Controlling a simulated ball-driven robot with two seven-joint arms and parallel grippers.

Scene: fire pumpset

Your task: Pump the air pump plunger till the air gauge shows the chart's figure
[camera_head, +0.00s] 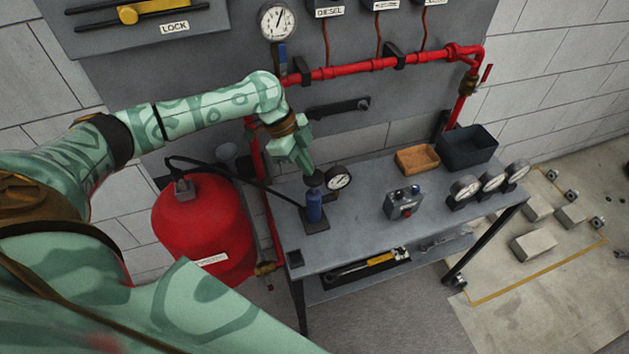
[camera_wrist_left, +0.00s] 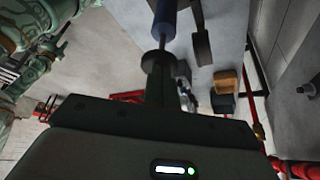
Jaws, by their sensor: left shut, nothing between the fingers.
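The air pump (camera_head: 314,208) is a small upright blue cylinder on the left part of the grey bench, with a black knob (camera_head: 314,181) on top. Its blue body (camera_wrist_left: 165,18) and black disc (camera_wrist_left: 157,62) also show in the left wrist view. My left gripper (camera_head: 308,170) points down just above the knob, shut and empty; I cannot tell whether it touches. A round white gauge (camera_head: 339,178) stands right behind the pump; its figures are too small to read. I cannot make out a chart. My right gripper is not in view.
A black hose runs from the pump to a red tank (camera_head: 203,228) on the left. A control box (camera_head: 404,203), several gauges, an orange tray (camera_head: 417,159) and a dark bin (camera_head: 467,147) stand on the bench (camera_head: 365,233). A red pipe (camera_head: 370,66) crosses the wall panel behind.

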